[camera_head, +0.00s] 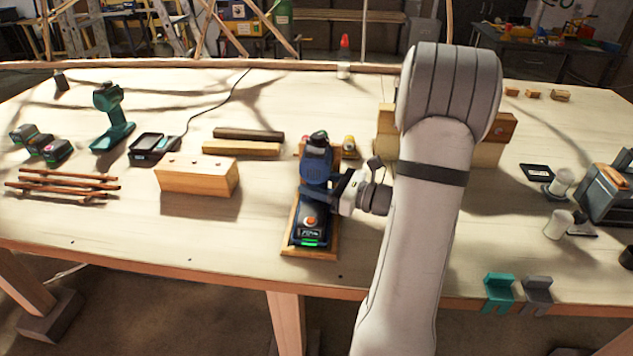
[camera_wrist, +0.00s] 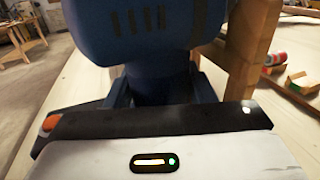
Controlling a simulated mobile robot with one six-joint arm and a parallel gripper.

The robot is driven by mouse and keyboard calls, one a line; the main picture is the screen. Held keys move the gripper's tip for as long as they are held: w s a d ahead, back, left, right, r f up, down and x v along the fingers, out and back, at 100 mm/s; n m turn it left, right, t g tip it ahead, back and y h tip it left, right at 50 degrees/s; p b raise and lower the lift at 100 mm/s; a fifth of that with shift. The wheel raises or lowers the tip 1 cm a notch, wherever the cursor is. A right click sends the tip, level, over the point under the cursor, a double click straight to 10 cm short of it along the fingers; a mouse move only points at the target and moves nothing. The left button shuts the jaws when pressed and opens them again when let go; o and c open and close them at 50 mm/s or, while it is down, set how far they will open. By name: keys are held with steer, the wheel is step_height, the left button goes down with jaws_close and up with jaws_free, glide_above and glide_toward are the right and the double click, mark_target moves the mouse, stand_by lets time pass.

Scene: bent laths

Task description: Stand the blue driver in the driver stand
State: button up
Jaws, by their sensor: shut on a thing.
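The blue driver (camera_head: 316,172) is upright at the middle of the bench, with its dark battery foot over a wooden base. That base, with a wooden upright behind, looks like the driver stand (camera_head: 290,249). My gripper (camera_head: 326,190) comes from the right and is shut on the driver's handle. In the wrist view the blue driver's body (camera_wrist: 150,30) fills the top, and a wooden upright (camera_wrist: 250,60) stands close at its right. I cannot tell whether the foot rests on the base or hangs just above it. The gripped part of the handle is partly hidden.
A wooden block (camera_head: 198,178) and two laths (camera_head: 242,148) lie left of the stand. A teal driver (camera_head: 113,117), a charger (camera_head: 154,146) and thin sticks (camera_head: 62,185) are farther left. Wooden blocks (camera_head: 488,152) stand behind my arm. The front strip of bench left of the stand is clear.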

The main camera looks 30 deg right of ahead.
steer(key=shift+f+b, duration=0.3)
steer(key=shift+f, duration=0.05)
stand_by(0.3)
steer(key=o, duration=1.3)
steer(key=shift+c, duration=0.2)
steer(key=o, duration=0.3)
steer(key=shift+o, duration=0.2)
steer(key=shift+s+f, duration=0.1)
